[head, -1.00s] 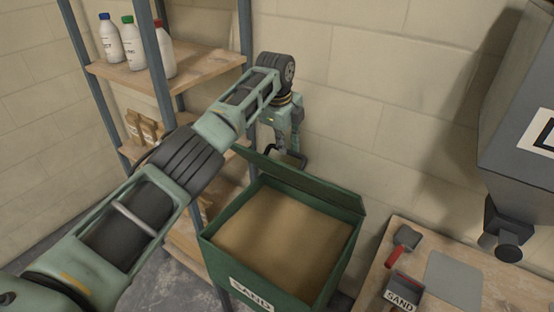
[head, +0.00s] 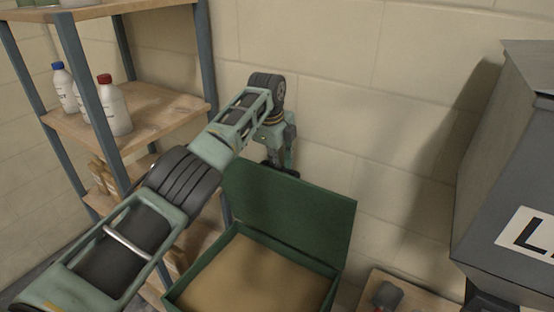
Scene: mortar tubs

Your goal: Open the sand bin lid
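The green sand bin (head: 322,262) stands at the bottom centre, with tan sand inside. Its green lid (head: 290,212) is raised at the back edge, with its broad inner face towards me. My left gripper (head: 281,166) points down at the lid's top edge, close to the wall. Its dark fingertips are partly hidden at the lid edge, so I cannot tell whether they touch the lid or how far apart they are. My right gripper is not in view.
A shelf unit (head: 160,108) with bottles stands on the left, behind my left arm. A grey hopper (head: 500,190) hangs on the right. A wooden bench (head: 375,285) with a scoop is at the lower right. The block wall is close behind the lid.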

